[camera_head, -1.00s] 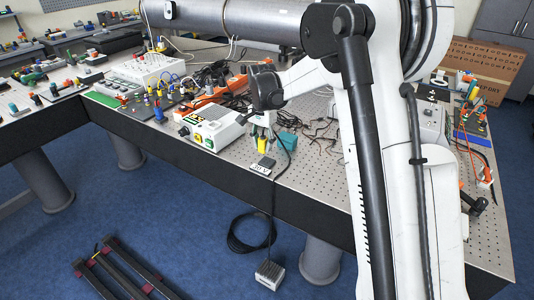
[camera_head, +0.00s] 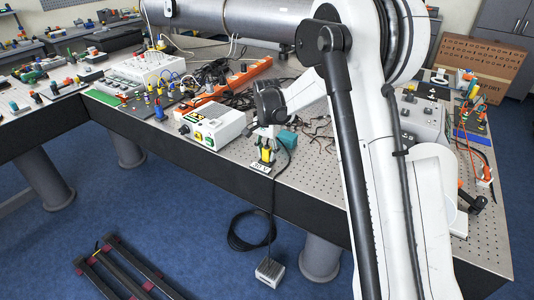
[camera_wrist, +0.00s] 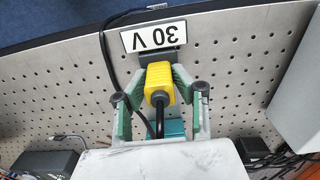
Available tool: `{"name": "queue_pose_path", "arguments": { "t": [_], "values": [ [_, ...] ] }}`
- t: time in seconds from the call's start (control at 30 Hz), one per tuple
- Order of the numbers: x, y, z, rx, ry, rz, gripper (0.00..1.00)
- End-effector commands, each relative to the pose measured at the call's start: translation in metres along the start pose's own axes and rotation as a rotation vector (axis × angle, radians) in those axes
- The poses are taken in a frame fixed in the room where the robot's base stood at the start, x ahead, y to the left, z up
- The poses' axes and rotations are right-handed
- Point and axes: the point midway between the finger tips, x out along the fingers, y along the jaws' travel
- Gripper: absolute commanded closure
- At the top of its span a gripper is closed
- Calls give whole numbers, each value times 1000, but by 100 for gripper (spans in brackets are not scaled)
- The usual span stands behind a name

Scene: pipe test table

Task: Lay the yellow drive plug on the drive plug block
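The yellow drive plug (camera_wrist: 159,80) sits between the green-padded fingers of my gripper (camera_wrist: 160,76), which touch its sides in the wrist view. Its black cable runs back beneath my wrist. The plug also shows small in the head view (camera_head: 266,155). The dark drive plug block (camera_wrist: 161,57) lies just beyond the plug's front end, with the white "30 V" label (camera_wrist: 153,37) in front of it. The plug is at or just over the block and partly hides it. I cannot tell whether they touch. In the head view, my gripper (camera_head: 266,150) points down beside the label (camera_head: 260,168).
A white-and-green power unit (camera_head: 212,126) stands left of my gripper, and a teal box (camera_head: 286,139) lies behind it. The table's front edge (camera_head: 225,168) is close by. A cable hangs over it to a foot pedal (camera_head: 269,269) on the floor.

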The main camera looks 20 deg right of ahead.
Motion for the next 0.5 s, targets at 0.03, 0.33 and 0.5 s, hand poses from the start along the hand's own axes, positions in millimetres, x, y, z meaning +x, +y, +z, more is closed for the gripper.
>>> {"name": "queue_pose_path", "arguments": {
  "t": [0.03,0.33,0.5],
  "values": [
    [0,0,0,0,0,0,67],
    [0,0,0,0,0,0,57],
    [-6,0,0,0,0,0,57]
  ]
}}
